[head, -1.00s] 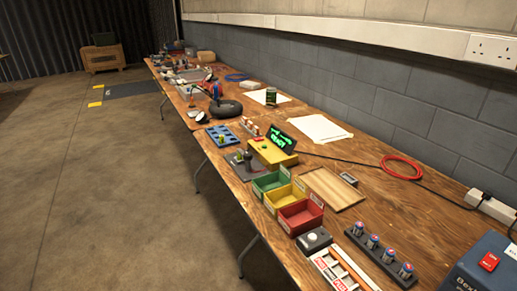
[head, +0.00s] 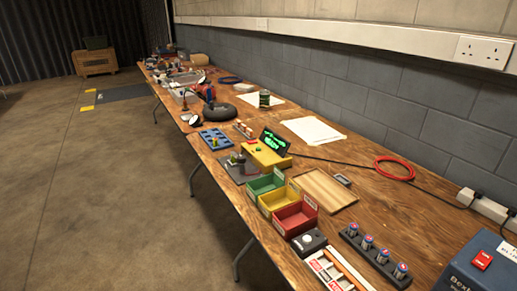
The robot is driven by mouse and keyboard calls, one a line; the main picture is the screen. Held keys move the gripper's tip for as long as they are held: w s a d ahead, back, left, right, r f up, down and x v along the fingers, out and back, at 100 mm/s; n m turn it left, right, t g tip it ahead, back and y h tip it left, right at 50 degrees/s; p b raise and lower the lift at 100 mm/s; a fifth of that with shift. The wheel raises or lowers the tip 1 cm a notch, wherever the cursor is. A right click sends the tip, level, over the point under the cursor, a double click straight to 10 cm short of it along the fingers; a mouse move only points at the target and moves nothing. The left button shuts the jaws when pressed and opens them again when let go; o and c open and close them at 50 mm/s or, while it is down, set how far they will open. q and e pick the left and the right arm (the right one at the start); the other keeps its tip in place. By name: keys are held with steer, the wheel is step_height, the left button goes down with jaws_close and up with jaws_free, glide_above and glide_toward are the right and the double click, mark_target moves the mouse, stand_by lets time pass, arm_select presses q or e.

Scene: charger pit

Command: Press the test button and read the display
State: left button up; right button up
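A yellow box (head: 266,158) stands on the long wooden bench near the middle of the head view. A black display (head: 275,142) with glowing green text is tilted up at its back edge. The text is too small to read surely. A small green spot, perhaps a button (head: 257,148), shows on the box's top. A black box with a round white knob or button (head: 308,241) sits nearer, in front of the red bin. I cannot tell which one is the test button. Neither of my grippers is in view.
Green (head: 266,185), yellow (head: 278,200) and red (head: 295,219) bins stand in a row beside a wooden tray (head: 325,188). A battery holder (head: 375,257) and a blue machine (head: 478,268) are at the near right. The floor (head: 110,200) left of the bench (head: 400,220) is clear.

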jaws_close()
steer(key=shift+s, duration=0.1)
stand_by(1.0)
